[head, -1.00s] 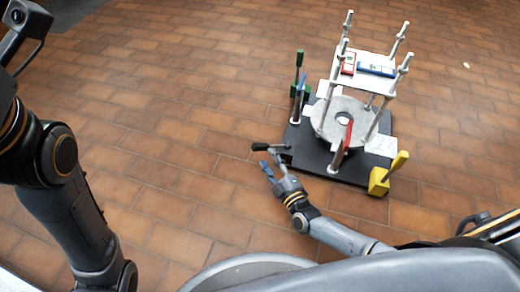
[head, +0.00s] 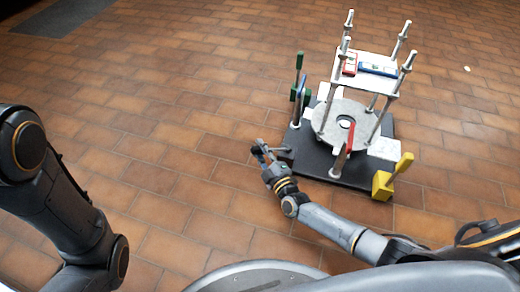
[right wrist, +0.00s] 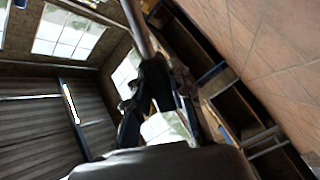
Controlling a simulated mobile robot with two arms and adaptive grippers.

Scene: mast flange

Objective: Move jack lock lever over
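A grey lever with a dark grip (head: 282,150) sticks out to the left from the left side of the black base plate (head: 318,160). My right gripper (head: 262,150) is at the outer end of this lever, with its fingers around or right beside the grip. In the right wrist view a grey rod (right wrist: 135,25) comes down from the top to a dark piece (right wrist: 152,85) between or against my fingers. Whether the fingers are closed on it is not clear. My left arm is at the left of the head view; its gripper is out of view.
The base plate carries a round grey flange (head: 328,115), a post frame with a shelf (head: 368,62), a red lever (head: 349,137), a yellow block with a lever (head: 383,184) and green and blue upright handles (head: 299,75). The brick floor to the left is clear.

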